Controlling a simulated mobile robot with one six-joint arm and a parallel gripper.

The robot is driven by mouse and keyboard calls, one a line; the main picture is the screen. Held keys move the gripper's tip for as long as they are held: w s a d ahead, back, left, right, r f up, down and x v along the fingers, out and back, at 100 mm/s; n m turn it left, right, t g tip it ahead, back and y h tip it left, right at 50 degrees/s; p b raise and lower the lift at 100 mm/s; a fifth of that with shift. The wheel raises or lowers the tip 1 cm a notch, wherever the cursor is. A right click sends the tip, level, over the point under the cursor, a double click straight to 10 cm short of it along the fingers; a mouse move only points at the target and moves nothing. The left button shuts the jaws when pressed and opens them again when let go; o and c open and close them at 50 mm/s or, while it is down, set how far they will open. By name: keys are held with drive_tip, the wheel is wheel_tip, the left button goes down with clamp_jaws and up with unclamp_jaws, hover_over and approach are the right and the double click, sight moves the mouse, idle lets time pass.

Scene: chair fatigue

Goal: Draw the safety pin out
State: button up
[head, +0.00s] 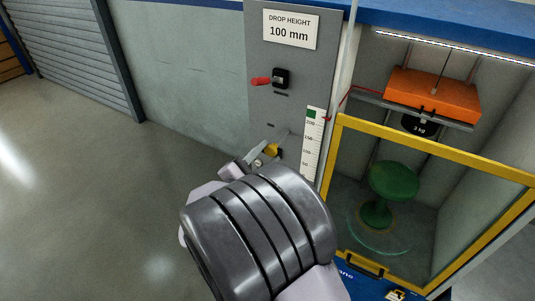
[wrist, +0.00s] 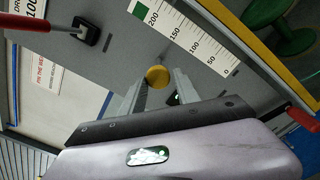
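My gripper (wrist: 162,82) is open, with one finger to each side of the knob. Its fingertips also reach the knob in the head view (head: 257,157). Whether a finger touches the knob is unclear. Any shaft behind the knob is hidden.
A red-handled lever (head: 262,81) sticks out of the panel above. A white scale (head: 313,143) runs beside the knob. A yellow-framed guard (head: 430,150) encloses a green stool (head: 393,180) under an orange block (head: 432,95). A red handle (wrist: 303,118) is at the wrist view's right. Floor at left is clear.

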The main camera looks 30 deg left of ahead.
drive_tip(key=shift+o, duration=1.1)
drive_tip(key=shift+s, duration=0.1)
drive_tip(key=shift+s+r, duration=0.1)
drive_tip(key=shift+s, duration=0.1)
drive_tip(key=s+p, duration=0.3)
drive_tip(key=s, duration=1.4)
drive_tip(key=shift+a, duration=0.3)
